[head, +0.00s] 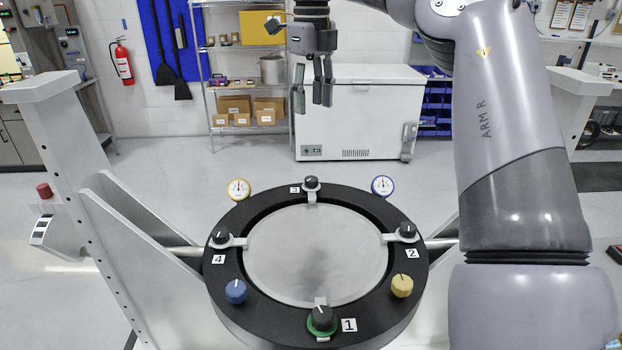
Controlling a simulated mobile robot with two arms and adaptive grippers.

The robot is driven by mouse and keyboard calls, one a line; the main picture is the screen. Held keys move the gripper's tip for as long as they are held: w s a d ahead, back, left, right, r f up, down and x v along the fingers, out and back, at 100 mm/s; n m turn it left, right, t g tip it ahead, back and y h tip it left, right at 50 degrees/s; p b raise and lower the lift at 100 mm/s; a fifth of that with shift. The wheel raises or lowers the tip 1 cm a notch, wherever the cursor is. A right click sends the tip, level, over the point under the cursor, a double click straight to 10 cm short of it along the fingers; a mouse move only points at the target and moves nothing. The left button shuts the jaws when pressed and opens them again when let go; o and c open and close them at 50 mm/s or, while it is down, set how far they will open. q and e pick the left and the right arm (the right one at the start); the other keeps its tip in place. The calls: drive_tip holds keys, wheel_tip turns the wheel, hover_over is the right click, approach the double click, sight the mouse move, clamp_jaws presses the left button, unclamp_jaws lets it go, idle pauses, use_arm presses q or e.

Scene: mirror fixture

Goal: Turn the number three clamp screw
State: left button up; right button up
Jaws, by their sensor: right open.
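The number three clamp screw (311,183) is a black knob on a small metal clamp at the far side of the black ring (217,297). Its label "3" (295,189) is on its left. The ring holds a round metallic mirror disc (315,255). My right gripper (312,100) points down with its fingers apart, open and empty. In the picture it is above the number three screw, with a clear gap between. My left gripper is out of view.
Clamp screws one (321,319), two (407,231) and four (220,236) sit around the ring. A yellow dial (238,189) and a blue dial (382,186) flank screw three. Blue (235,291) and yellow (402,285) knobs are nearer. White side frames (75,180) support the ring.

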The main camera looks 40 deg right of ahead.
sight(311, 178)
wheel_tip(311, 178, down, 18)
drive_tip(key=p, duration=0.3)
drive_tip(key=shift+r, duration=0.15)
drive_tip(key=shift+w, duration=0.1)
clamp_jaws()
idle(0.5)
